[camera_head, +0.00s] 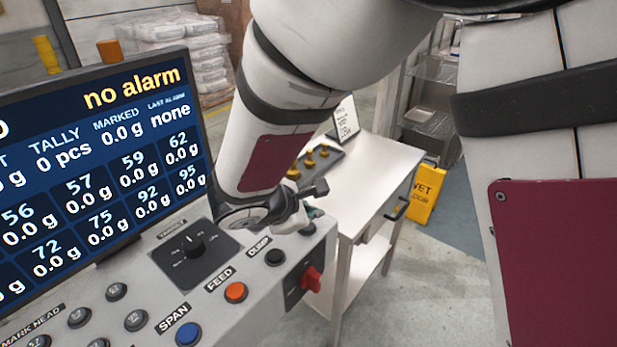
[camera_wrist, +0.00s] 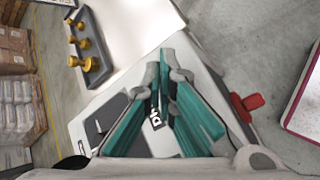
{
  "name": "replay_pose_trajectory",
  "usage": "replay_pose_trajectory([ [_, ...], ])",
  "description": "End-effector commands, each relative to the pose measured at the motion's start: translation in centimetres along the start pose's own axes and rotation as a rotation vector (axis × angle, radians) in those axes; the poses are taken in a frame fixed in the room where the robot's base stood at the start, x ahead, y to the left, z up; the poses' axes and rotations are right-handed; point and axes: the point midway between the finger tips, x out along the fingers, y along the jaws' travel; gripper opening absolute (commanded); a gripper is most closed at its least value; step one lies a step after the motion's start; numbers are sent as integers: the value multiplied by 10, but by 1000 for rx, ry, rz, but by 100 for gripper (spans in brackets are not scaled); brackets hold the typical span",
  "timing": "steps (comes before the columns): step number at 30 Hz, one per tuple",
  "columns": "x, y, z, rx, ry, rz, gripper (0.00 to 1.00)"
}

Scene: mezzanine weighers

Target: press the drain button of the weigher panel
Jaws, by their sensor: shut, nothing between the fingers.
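The weigher panel (camera_head: 215,262) is a grey sloped console below a dark screen. Its far right end is under my gripper (camera_head: 311,213). My gripper is shut and empty, its fingertips close over the panel's far corner; I cannot tell whether they touch it. A dark round button (camera_head: 307,229) shows just beside the fingertips, its label hidden. No readable drain label shows in either view.
Nearby controls are a black DUMP button (camera_head: 275,257), an orange FEED button (camera_head: 236,292), a blue SPAN button (camera_head: 188,334), a black rotary knob (camera_head: 190,246) and a red switch (camera_head: 311,279). A white table (camera_head: 385,165) with a tray of brass weights (camera_wrist: 90,50) stands beyond the panel.

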Motion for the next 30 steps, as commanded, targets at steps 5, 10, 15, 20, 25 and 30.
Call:
replay_pose_trajectory([
  [5, 5, -2, -3, 0, 0, 0, 0],
  [10, 5, -3, -4, 0, 0, 0, 0],
  [15, 4, -3, -4, 0, 0, 0, 0],
  [20, 5, -4, -4, 0, 0, 0, 0],
  [25, 6, -4, -5, 0, 0, 0, 0],
  [30, 7, -5, -6, 0, 0, 0, 0],
])
